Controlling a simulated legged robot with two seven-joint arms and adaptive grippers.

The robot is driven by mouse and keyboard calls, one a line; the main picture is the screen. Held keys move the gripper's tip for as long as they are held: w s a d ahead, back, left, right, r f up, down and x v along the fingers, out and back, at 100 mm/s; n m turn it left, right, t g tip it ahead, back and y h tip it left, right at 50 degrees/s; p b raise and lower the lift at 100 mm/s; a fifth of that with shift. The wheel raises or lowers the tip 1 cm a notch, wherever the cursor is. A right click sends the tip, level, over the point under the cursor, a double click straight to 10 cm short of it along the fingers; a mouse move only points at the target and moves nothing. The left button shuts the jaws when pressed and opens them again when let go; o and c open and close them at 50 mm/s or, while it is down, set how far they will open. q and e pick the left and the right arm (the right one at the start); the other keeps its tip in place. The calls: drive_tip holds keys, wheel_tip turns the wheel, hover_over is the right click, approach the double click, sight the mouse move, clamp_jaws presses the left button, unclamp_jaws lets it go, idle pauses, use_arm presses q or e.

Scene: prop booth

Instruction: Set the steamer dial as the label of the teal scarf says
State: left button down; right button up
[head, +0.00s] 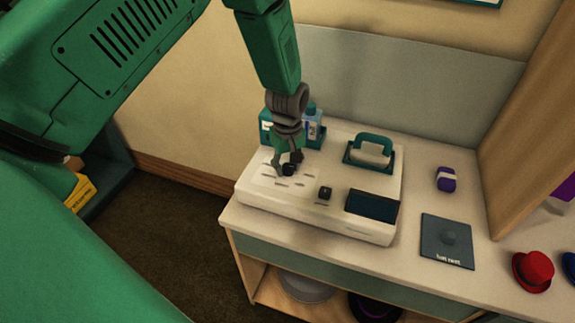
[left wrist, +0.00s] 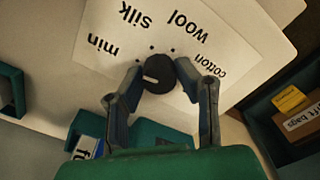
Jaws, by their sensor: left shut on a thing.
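The steamer (head: 300,222) is a white unit on the counter, with a teal-handled head (head: 372,146) at its back right. Its round black dial (left wrist: 160,72) has a white pointer mark on the left side in the left wrist view, nearest the word "min". Silk, wool and cotton are printed further round the white panel (left wrist: 160,25). My left gripper (left wrist: 160,88) is shut on the dial, one finger on each side. In the head view the left gripper (head: 287,168) partly hides the dial. I cannot make out a teal scarf or its label. My right gripper is not in view.
A black knob (head: 325,192) and a dark display (head: 372,206) are on the unit. A bottle (head: 313,123) stands behind it. To the right are a purple banded item (head: 446,179), a grey mat (head: 447,242), a red hat (head: 532,271) and a wooden side panel (head: 525,130).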

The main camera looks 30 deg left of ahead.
use_arm(q)
drive_tip(key=shift+s+d+m, duration=0.1)
drive_tip(key=shift+d+m, duration=0.1)
drive_tip(key=shift+m, duration=0.1)
drive_tip(key=m+p, duration=0.1)
drive_tip(key=m, duration=0.2)
drive_tip(key=m+p, duration=0.1)
drive_tip(key=m, duration=0.5)
drive_tip(key=shift+f, duration=0.1)
idle(0.4)
drive_tip(key=c, duration=1.2)
unclamp_jaws()
